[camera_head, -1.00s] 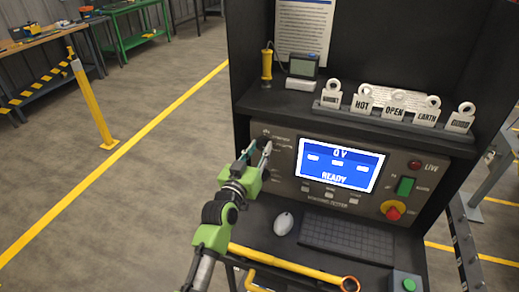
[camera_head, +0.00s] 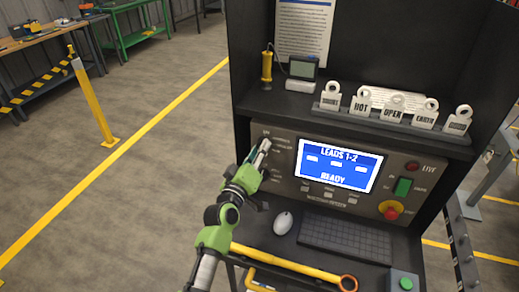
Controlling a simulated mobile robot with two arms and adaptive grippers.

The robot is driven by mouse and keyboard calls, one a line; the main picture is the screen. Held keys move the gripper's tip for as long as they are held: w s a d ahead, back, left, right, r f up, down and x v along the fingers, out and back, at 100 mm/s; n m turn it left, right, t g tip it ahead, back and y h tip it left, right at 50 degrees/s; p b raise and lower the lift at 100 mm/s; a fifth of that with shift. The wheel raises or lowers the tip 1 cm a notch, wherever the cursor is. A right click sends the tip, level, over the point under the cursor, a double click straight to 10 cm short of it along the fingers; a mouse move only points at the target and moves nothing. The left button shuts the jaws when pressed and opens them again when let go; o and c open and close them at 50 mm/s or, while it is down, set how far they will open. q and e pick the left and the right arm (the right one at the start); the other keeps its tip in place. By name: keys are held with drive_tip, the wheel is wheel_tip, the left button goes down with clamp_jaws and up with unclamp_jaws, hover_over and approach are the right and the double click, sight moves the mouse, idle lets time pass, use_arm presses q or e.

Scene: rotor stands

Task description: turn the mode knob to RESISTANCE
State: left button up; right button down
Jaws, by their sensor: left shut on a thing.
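The tester panel (camera_head: 318,196) stands on the dark workstation, and its screen (camera_head: 338,166) reads "LEADS 1-2" above "READY". My left gripper (camera_head: 262,150) is at the panel's left end, where the mode knob sits. It is shut on the knob, which is mostly hidden behind the fingers. Small position labels (camera_head: 283,142) show beside the fingers, too small to read, so I cannot tell the knob's setting from them. My right gripper is not in view.
A shelf above holds a yellow-handled probe (camera_head: 267,66), a small meter (camera_head: 302,72) and several tags, including OPEN (camera_head: 395,109). Below are a mouse (camera_head: 283,222), a keyboard (camera_head: 345,238) and a yellow-orange bar (camera_head: 290,262). A red stop button (camera_head: 391,210) is at the right.

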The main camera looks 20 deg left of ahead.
use_arm(q)
drive_tip(key=shift+n, duration=0.6)
drive_tip(key=o, duration=1.1)
drive_tip(key=s, duration=1.2)
drive_tip(key=shift+a+f, duration=0.15)
drive_tip(key=shift+a, duration=0.2)
